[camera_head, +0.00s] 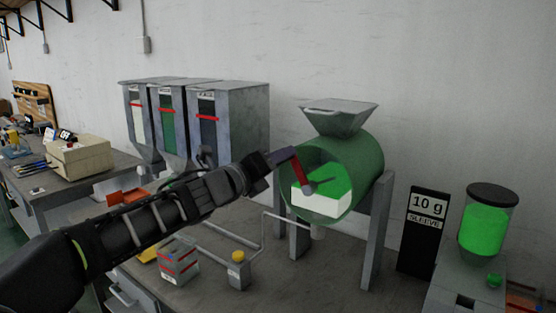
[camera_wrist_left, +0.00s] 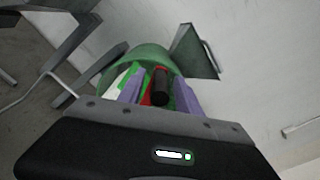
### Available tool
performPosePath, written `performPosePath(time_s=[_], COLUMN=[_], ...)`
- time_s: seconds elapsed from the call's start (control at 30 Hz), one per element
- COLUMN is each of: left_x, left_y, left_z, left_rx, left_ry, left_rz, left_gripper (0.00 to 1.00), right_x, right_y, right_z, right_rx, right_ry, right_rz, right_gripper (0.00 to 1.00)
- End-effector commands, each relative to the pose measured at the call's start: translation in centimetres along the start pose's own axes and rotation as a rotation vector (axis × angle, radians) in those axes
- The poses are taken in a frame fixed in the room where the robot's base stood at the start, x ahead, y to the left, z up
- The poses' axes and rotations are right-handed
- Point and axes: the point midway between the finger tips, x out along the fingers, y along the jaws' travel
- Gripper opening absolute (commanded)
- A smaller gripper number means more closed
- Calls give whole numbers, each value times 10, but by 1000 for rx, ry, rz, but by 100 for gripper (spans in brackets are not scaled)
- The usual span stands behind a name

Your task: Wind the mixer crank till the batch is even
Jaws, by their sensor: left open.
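The mixer (camera_head: 368,165) is a green drum on grey legs, with a hopper on top. Its round front shows bright green material (camera_head: 330,178) lying above white material (camera_head: 322,204), as two separate layers. A red crank arm (camera_head: 299,168) runs up and left from the hub on the front. My left gripper (camera_head: 280,157) is at the crank's upper end. In the left wrist view its two fingers (camera_wrist_left: 159,92) are open on either side of the dark crank handle (camera_wrist_left: 160,84). I cannot tell whether they touch it. My right gripper is not in view.
Three grey hoppers (camera_head: 235,120) stand behind my left arm. A black "10 g SLEEVE" sign (camera_head: 424,232) and a dispenser of green material (camera_head: 486,228) stand right of the mixer. A yellow-topped button box (camera_head: 237,270) and a small grey-red box (camera_head: 178,262) are in front.

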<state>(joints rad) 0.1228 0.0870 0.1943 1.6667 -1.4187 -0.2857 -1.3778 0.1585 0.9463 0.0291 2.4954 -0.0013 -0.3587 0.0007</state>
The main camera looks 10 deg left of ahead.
Motion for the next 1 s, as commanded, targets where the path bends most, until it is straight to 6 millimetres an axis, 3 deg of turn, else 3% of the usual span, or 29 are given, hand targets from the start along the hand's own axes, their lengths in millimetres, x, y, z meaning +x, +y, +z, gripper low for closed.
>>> performPosePath(time_s=[0.07,0.57,1.0], left_x=[0,0,0], left_y=[0,0,0], left_z=[0,0,0], left_rx=[0,0,0], left_ry=[0,0,0], left_rz=[0,0,1], left_gripper=[41,0,0], right_x=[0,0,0], right_y=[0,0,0], right_z=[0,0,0], right_rx=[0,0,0], right_ry=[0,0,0], right_rz=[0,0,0], right_gripper=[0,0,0])
